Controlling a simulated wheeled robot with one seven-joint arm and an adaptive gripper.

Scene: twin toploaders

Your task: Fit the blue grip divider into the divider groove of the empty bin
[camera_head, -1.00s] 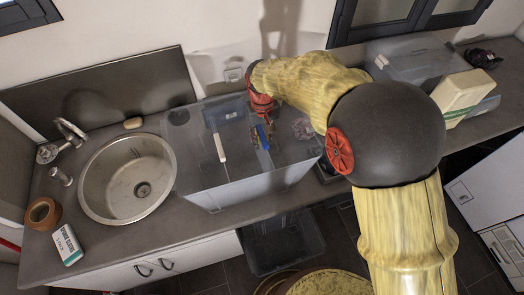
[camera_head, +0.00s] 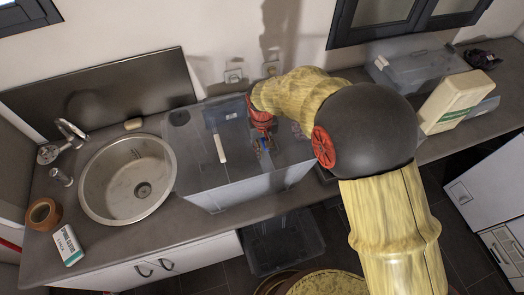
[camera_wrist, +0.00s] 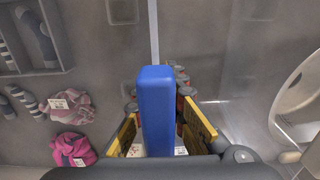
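The blue grip divider shows its blue grip (camera_wrist: 157,105) upright between the fingers in the wrist view; only a small bit of blue (camera_head: 262,150) shows in the head view. My gripper (camera_head: 262,142) is shut on the grip, with yellow-and-black fingers (camera_wrist: 160,132) on either side of it. It is over the clear bins on the counter.
The sink (camera_head: 128,180) is left of the bins. A lidded clear box (camera_head: 420,68) and a cream box (camera_head: 456,100) stand at the right.

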